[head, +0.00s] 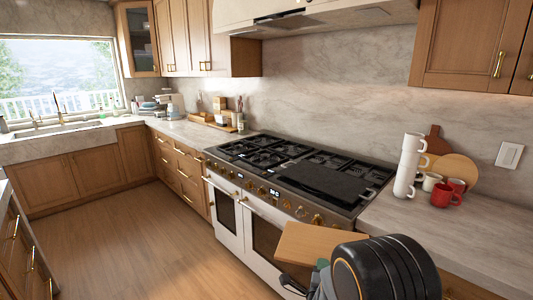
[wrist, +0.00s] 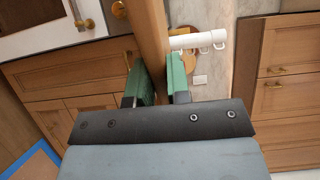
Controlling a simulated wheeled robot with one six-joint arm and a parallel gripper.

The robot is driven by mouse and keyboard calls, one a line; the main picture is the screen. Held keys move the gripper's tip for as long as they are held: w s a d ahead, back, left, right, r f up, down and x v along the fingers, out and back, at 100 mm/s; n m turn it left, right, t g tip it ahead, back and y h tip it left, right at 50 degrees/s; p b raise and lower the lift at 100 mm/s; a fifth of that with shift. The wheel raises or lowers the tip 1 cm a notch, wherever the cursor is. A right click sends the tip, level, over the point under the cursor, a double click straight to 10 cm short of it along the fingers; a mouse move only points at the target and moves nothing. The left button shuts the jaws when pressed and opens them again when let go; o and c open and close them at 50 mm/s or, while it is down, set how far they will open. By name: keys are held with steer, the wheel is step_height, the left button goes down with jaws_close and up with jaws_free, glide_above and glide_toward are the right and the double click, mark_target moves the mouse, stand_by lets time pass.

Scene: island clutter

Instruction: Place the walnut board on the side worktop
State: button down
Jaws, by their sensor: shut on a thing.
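My gripper (wrist: 160,82) is shut on a flat tan wooden board, which I take as the walnut board (head: 305,243). In the wrist view the board (wrist: 150,30) shows as a brown strip between the green finger pads. In the head view it is held in front of the range, near the right-hand worktop's front edge; my arm hides part of its right side. My gripper (head: 322,265) is mostly hidden behind my dark wrist there. The right-hand marble worktop (head: 400,218) is bare at its left and front. Another worktop (head: 190,132) runs left of the range.
A stack of white cups (head: 409,165), a red mug (head: 442,197) and other mugs stand at the back of the right-hand worktop. A round board (head: 462,168) and a darker board (head: 435,140) lean behind them. The range (head: 290,170) has a black griddle (head: 325,180).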

steer(key=shift+r, duration=0.7)
steer(key=shift+w+a+r+n+y, duration=0.25)
steer(key=shift+a+r+n+y, duration=0.25)
steer(key=shift+a+r+y, duration=0.25)
steer(key=f+y, duration=0.1)
steer(key=a+f+n+y, duration=0.1)
steer(key=f, duration=0.1)
steer(key=shift+w+a+f+n+t+y, duration=0.1)
steer(key=shift+w+f+n+t+y, duration=0.05)
steer(key=shift+f+n+t+y, duration=0.2)
step_height(320, 180, down, 12)
steer(key=s+d+y, duration=0.1)
steer(key=s+d, duration=0.1)
steer(key=shift+s+d+n, duration=0.35)
steer(key=shift+s, duration=0.05)
steer(key=shift+f, duration=0.1)
